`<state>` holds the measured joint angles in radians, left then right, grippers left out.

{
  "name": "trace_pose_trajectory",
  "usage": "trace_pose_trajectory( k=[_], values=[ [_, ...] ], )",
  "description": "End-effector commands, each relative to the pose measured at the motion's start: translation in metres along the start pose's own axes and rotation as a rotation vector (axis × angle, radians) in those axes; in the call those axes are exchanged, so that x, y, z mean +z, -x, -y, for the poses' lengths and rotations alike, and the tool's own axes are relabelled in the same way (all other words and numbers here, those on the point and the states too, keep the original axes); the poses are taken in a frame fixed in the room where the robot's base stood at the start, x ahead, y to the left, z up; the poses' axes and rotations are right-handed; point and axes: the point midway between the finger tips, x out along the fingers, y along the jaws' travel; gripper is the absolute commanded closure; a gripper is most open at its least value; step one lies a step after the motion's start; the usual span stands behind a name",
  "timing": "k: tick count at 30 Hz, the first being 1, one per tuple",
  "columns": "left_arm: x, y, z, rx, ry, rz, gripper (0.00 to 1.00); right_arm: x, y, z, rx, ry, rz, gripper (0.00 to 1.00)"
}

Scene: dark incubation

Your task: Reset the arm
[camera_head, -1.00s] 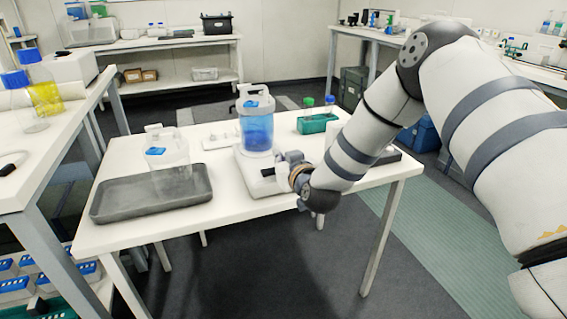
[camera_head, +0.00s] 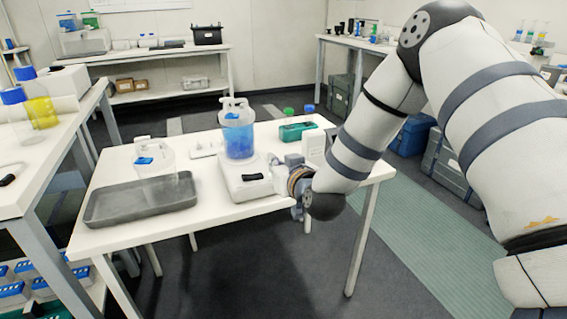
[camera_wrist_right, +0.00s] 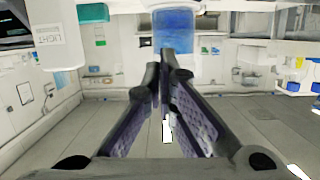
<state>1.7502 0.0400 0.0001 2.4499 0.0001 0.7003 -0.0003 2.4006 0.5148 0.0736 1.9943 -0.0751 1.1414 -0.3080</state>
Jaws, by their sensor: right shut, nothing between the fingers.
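My right arm comes in from the right in the head view. Its gripper (camera_head: 281,172) is beside the right end of the white stirrer-like device (camera_head: 243,188), partly hidden by the wrist. In the right wrist view the two fingers (camera_wrist_right: 167,66) converge with nothing held between them. A clear lidded jug with blue liquid (camera_head: 239,140) stands on the device; blue liquid also shows beyond the fingertips in the wrist view (camera_wrist_right: 173,27). My left gripper is not in view.
A grey tray (camera_head: 140,207) and a clear lidded jug (camera_head: 152,158) are on the left of the white table (camera_head: 222,208). A green rack (camera_head: 296,131) and a white box (camera_head: 314,146) stand near my right arm. Open floor lies in front.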

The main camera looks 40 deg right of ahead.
Motion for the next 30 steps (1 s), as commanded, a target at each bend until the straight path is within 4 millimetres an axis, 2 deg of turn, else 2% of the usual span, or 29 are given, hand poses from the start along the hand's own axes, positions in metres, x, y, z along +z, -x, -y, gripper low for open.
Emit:
trace_pose_trajectory(
  k=[3, 6, 19, 21, 23, 26, 27, 29, 30],
  values=[
    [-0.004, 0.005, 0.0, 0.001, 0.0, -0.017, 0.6, -0.003, 0.015, 0.0, -0.001, -0.001, -0.003, 1.0],
    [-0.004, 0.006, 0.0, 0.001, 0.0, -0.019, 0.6, -0.001, 0.02, 0.0, 0.0, 0.0, -0.001, 1.0],
    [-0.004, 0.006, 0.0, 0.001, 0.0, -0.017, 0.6, 0.001, 0.021, -0.001, 0.0, 0.001, 0.001, 1.0],
    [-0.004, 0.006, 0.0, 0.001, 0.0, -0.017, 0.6, 0.007, 0.022, 0.001, -0.004, 0.003, 0.016, 1.0],
    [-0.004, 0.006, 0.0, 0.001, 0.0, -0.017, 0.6, 0.028, 0.027, 0.007, -0.019, 0.011, 0.071, 1.0],
    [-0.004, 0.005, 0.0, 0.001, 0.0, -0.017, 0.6, 0.101, 0.053, 0.023, -0.064, 0.037, 0.266, 1.0],
    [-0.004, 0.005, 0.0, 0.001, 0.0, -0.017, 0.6, 0.137, 0.07, 0.029, -0.082, 0.048, 0.368, 1.0],
    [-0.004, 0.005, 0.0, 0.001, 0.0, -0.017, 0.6, 0.188, 0.103, 0.035, -0.104, 0.065, 0.525, 1.0],
    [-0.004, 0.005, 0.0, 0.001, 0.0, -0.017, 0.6, 0.22, 0.129, 0.037, -0.114, 0.076, 0.63, 1.0]
  ],
)
